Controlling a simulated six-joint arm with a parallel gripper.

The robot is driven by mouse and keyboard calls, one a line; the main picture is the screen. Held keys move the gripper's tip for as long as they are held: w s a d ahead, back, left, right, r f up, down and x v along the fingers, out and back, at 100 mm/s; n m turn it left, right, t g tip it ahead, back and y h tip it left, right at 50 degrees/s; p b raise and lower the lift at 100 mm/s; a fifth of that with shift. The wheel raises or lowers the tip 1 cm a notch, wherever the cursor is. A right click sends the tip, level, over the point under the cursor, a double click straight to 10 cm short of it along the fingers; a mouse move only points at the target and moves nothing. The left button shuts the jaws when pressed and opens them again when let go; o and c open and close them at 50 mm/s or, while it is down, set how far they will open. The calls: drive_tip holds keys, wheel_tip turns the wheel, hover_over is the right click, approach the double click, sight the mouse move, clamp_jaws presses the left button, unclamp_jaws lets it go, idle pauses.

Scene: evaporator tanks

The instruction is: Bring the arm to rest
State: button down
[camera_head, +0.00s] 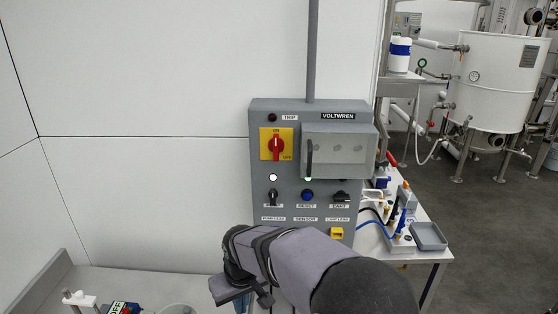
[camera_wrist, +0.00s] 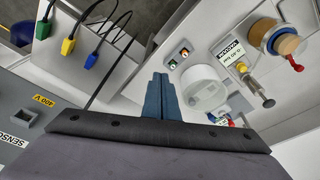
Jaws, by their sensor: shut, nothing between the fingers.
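My gripper (camera_wrist: 161,80) shows in the wrist view as two blue-grey fingers pressed together, shut with nothing between them. In the head view my arm reaches in from the bottom, in front of the lower part of a grey control panel (camera_head: 262,209). The gripper end there points down and left, above the bench, and its fingertips cannot be made out. In the wrist view the fingers appear over a light surface with a round white part (camera_wrist: 203,88) just to their right. I cannot tell whether they touch anything.
The panel carries a red switch (camera_head: 276,147) on a yellow plate and a protruding grey cover (camera_head: 339,149) with a black handle. A side table at right holds tools and a grey tray (camera_head: 429,236). A white tank (camera_head: 499,80) stands behind. Bench items sit at lower left.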

drive_tip(key=s+d+f+m+h+b, duration=0.1)
drive_tip(key=s+d+m, duration=0.15)
drive_tip(key=d, duration=0.55)
drive_tip(key=s+d+f+m, duration=0.1)
drive_tip(key=s+d, duration=0.3)
drive_tip(key=d, duration=0.5)
drive_tip(key=s+d+f+m+g, duration=0.2)
drive_tip(key=s+d+f+m, duration=0.1)
drive_tip(key=s+d, duration=0.5)
drive_tip(key=s, duration=0.3)
drive_tip(key=shift+s+d+b, duration=0.2)
drive_tip(key=shift+d+b, duration=0.15)
